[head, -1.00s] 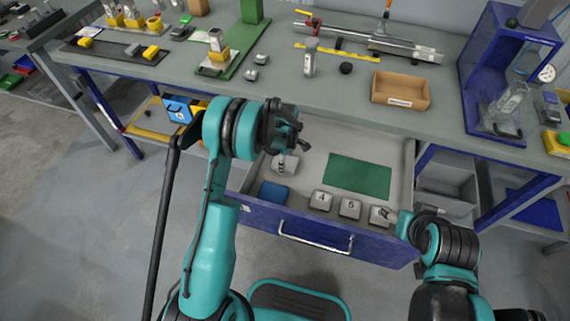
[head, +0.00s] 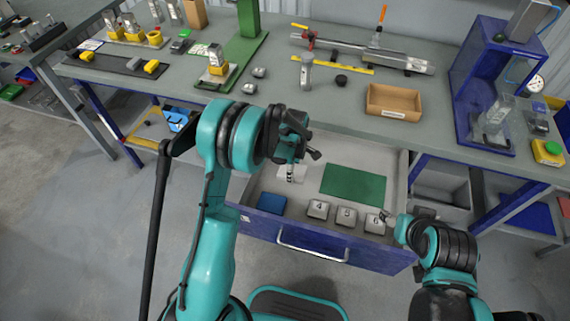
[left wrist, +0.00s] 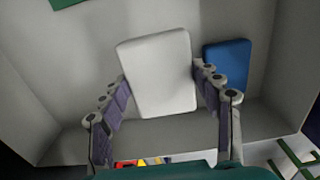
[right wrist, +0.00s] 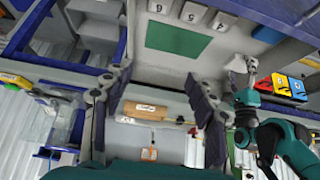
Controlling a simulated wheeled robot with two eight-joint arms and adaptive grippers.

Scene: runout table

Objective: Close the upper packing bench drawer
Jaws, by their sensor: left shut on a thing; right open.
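The upper drawer (head: 395,185) of the packing bench stands open, with a blue front and a metal bar handle (head: 312,247). My left gripper (head: 290,177) is over its left part, shut on a white block (left wrist: 158,72); the block sits tilted between the fingers in the left wrist view (left wrist: 165,90). I cannot tell whether it still touches the drawer floor. My right gripper (head: 388,217) is open and empty at the drawer's right front, close to the block marked 6 (head: 375,224). Its spread fingers show in the right wrist view (right wrist: 157,85).
In the drawer lie blocks marked 4 (head: 318,209) and 5 (head: 346,216), a blue block (head: 271,203) and a green mat (head: 353,185). A cardboard box (head: 394,102) stands on the bench top above. A blue frame (head: 488,85) stands at the right.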

